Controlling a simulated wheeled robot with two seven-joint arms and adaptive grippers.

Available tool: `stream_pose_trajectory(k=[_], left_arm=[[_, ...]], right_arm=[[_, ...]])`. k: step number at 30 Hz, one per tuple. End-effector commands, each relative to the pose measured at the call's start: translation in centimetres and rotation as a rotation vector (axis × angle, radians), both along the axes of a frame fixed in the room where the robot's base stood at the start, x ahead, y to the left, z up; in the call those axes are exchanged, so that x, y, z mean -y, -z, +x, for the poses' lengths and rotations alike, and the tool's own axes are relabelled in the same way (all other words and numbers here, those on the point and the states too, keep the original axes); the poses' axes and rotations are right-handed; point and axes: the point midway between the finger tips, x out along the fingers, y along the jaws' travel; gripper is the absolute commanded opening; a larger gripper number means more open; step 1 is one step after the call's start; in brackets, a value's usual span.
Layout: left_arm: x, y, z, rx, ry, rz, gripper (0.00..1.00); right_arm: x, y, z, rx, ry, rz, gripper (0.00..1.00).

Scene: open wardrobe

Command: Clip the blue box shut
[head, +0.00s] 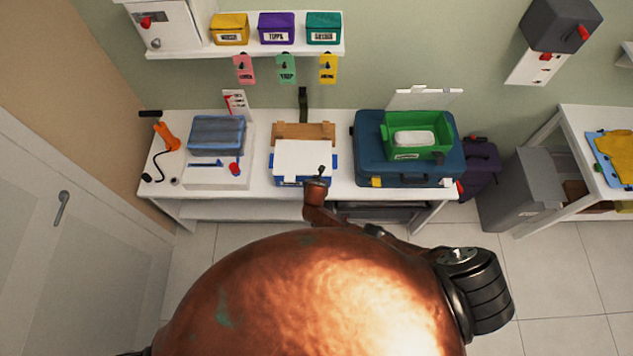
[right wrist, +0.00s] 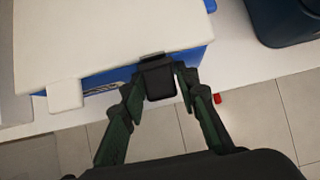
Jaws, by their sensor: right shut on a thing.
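The blue box (head: 276,180) stands on the white bench with its white lid (head: 300,158) lying over the top. The right wrist view shows its blue front wall (right wrist: 192,60) under the lid (right wrist: 110,35). A pale tab (right wrist: 66,95) hangs at the lid's front edge. My right gripper (head: 318,181) is at the box's front edge, right of its middle. In the wrist view, the right gripper (right wrist: 160,82) is shut on a dark clip (right wrist: 158,66) against the front edge. Whether the clip is fastened cannot be told. My left gripper is not in view.
A wooden piece (head: 303,131) stands behind the box. A blue suitcase (head: 405,172) bearing a green crate (head: 440,153) is on the right. A grey-blue case (head: 216,135) is on the left. Bare bench separates them from the box.

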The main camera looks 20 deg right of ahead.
Motion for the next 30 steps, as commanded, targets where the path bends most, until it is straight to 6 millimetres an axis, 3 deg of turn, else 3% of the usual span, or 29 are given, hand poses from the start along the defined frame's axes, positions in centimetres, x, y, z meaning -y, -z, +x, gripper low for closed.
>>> stream_pose_trajectory(k=[15,16,21,30], left_arm=[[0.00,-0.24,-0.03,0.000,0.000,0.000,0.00],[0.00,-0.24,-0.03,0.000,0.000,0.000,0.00],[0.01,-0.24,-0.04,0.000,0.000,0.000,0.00],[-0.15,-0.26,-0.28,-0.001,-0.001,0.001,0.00]], right_arm=[[-0.07,-0.04,0.11,-0.016,-0.002,0.006,0.04],[-0.06,-0.04,0.11,-0.016,-0.002,0.006,0.30],[-0.05,-0.04,0.10,-0.016,-0.002,0.006,0.42],[-0.03,-0.06,0.05,-0.016,-0.001,0.006,0.42]])
